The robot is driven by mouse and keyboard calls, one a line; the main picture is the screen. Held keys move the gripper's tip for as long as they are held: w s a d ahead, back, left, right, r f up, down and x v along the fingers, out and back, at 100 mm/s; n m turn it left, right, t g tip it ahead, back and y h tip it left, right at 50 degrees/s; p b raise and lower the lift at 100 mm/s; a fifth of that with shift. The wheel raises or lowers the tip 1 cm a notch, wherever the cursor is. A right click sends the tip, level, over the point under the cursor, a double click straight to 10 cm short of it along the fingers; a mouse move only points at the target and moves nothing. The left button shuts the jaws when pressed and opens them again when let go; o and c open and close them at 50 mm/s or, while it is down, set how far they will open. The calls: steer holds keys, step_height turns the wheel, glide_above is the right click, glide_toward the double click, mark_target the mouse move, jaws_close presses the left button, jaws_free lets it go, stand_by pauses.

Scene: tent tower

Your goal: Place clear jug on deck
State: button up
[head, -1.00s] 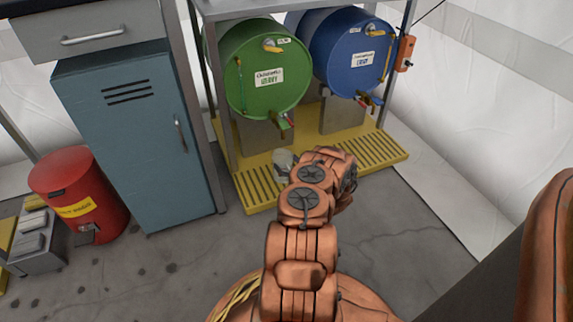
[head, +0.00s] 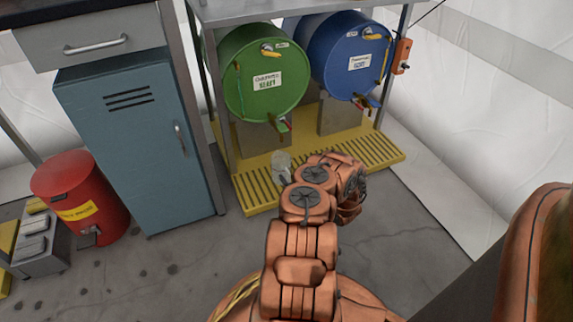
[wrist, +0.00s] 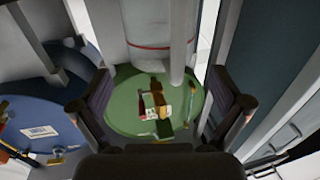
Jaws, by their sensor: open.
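The clear jug (head: 281,164) shows in the head view as a pale, see-through shape at the front left of the yellow slatted deck (head: 255,187), below the green drum. My arm partly hides its lower part, so I cannot tell whether it touches the deck. In the wrist view, a pale cylinder with a red line, seemingly the jug (wrist: 155,25), fills the top centre beyond the fingers. My gripper (wrist: 160,88) is open, its two dark fingers apart with nothing shut between them. In the head view the fingers are hidden behind my arm.
The green drum (head: 268,85) and blue drum (head: 350,58) lie above the deck, their taps facing out. A metal frame post (head: 222,120) stands at the deck's left. A blue-grey cabinet (head: 140,150) and red bin (head: 80,198) are further left. Floor right of my arm is clear.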

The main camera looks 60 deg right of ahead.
steer(key=p+v, duration=0.2)
steer(key=v, duration=0.5)
steer(key=shift+w, duration=0.1)
stand_by(0.4)
